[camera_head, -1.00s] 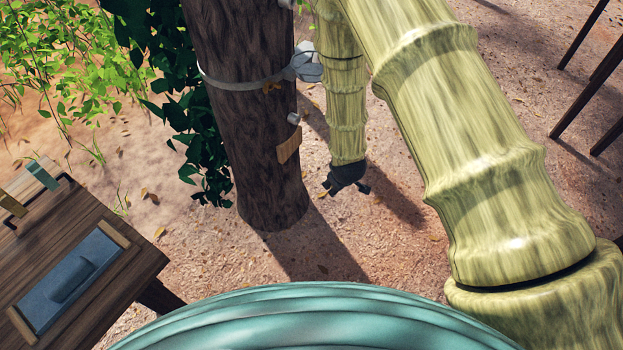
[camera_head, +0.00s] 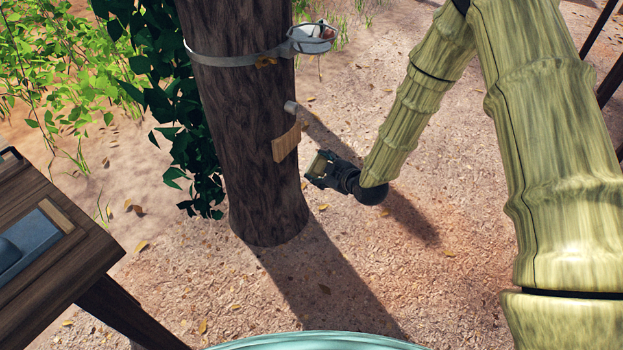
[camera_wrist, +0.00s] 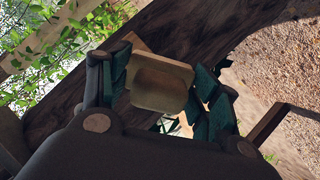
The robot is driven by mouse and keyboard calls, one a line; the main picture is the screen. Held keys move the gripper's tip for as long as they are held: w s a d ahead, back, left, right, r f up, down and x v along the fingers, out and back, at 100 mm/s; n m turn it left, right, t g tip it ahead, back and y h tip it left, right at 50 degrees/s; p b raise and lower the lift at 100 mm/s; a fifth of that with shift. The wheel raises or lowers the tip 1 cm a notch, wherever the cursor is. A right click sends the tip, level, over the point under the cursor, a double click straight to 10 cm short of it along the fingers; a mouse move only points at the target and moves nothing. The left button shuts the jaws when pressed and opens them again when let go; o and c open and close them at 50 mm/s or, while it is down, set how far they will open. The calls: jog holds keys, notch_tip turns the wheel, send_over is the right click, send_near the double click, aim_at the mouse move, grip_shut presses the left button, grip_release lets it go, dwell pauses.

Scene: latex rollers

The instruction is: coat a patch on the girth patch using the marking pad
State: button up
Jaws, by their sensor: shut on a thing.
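The tree trunk (camera_head: 245,130) stands upright left of the arm. A tan patch (camera_head: 286,143), which looks like the girth patch, sits on its right side below a grey band. My gripper (camera_head: 318,168) is just right of the trunk, slightly below the patch. In the wrist view, the gripper (camera_wrist: 160,88) is shut on a tan block with a hollowed face, likely the marking pad (camera_wrist: 163,78). The trunk (camera_wrist: 205,28) fills the view behind it. A flat tan piece (camera_wrist: 136,45) shows beyond the pad; I cannot tell if it is the patch or whether they touch.
A grey cup (camera_head: 312,38) hangs on the band (camera_head: 235,59) above the patch. A short grey spout (camera_head: 290,106) juts out above the patch. Leafy vines (camera_head: 165,75) cling to the trunk's left. A wooden table (camera_head: 85,255) holding a blue-grey tray (camera_head: 38,235) stands lower left.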

aim_at(310, 167)
jog(key=f+y+b, duration=0.1)
jog(key=b, duration=0.1)
jog(key=w+a+n+y+b, duration=0.1)
jog(key=b, duration=0.1)
jog(key=shift+w+f+n+y+b, duration=0.25)
jog(key=shift+f+n+y+b, duration=0.05)
jog(key=shift+f+b, duration=0.1)
jog(key=y+b, duration=0.1)
jog(key=b, duration=0.1)
jog(key=n+y+b, duration=0.1)
jog(key=b, duration=0.1)
jog(key=shift+w+a+f+b, duration=0.1)
jog(key=shift+w+a+b, duration=0.25)
jog(key=shift+a, duration=0.05)
jog(key=y+b, duration=0.1)
jog(key=b, duration=0.2)
jog(key=n+y+b, duration=0.1)
jog(key=b, duration=0.1)
jog(key=shift+a+n+b, duration=0.3)
jog(key=shift+a+b, duration=0.1)
jog(key=shift+a+r+y+b, duration=0.1)
jog(key=shift+r+y+b, duration=0.15)
jog(key=shift+y+b, duration=0.6)
jog(key=shift+a+n, duration=0.15)
jog(key=shift+n, duration=0.15)
jog(key=shift+b+x, duration=1.1)
jog(key=shift+x, duration=1.75)
jog(key=shift+x, duration=1)
jog(key=shift+w, duration=0.1)
